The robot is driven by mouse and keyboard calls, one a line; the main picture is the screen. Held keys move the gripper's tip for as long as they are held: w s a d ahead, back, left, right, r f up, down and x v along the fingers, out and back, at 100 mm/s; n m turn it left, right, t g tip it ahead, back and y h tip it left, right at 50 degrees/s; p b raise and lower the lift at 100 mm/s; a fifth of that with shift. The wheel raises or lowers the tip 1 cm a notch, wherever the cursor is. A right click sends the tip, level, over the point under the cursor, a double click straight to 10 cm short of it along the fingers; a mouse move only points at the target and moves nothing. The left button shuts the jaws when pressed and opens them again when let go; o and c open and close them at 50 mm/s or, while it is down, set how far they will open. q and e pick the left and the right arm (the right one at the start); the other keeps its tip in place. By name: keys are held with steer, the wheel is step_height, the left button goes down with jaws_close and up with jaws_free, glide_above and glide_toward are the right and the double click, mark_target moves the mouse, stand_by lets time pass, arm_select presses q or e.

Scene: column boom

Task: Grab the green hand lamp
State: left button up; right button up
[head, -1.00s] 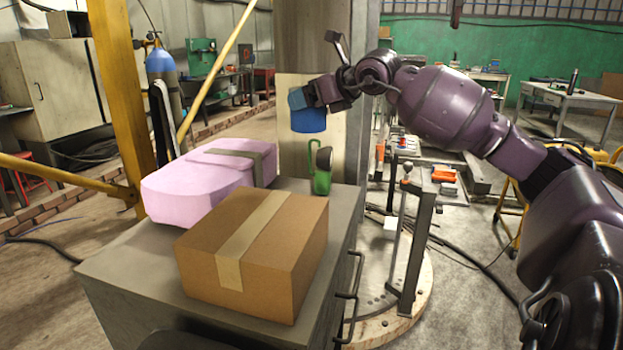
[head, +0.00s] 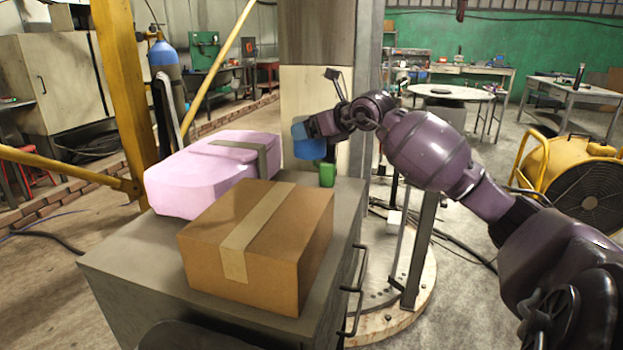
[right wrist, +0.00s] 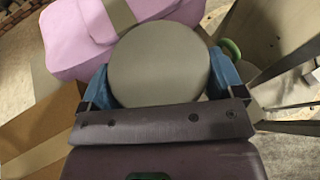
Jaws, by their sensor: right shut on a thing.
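The green hand lamp (head: 327,175) stands on the grey cabinet top (head: 130,262) near its far right corner. Its upper part is hidden behind my right gripper and the thing held there. A bit of its green loop (right wrist: 231,48) shows in the right wrist view, right of the fingers and apart from them. My right gripper (head: 304,130) is above and slightly left of the lamp. It is shut on a blue cylinder (head: 310,149), whose round grey end (right wrist: 160,65) sits between the blue fingers in the right wrist view. My left gripper is not in view.
A taped cardboard box (head: 290,245) and a pink case (head: 185,185) with a grey strap fill most of the cabinet top. A column (head: 312,85) rises behind the lamp. A yellow fan (head: 570,180) stands at the right.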

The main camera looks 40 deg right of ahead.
mark_target(313, 153)
step_height(313, 153, down, 5)
steer(key=shift+f+b, duration=0.1)
steer(key=shift+b, duration=0.2)
steer(key=shift+f, duration=0.55)
step_height(313, 153, down, 6)
steer(key=shift+r+b, duration=0.1)
steer(key=shift+b, duration=0.4)
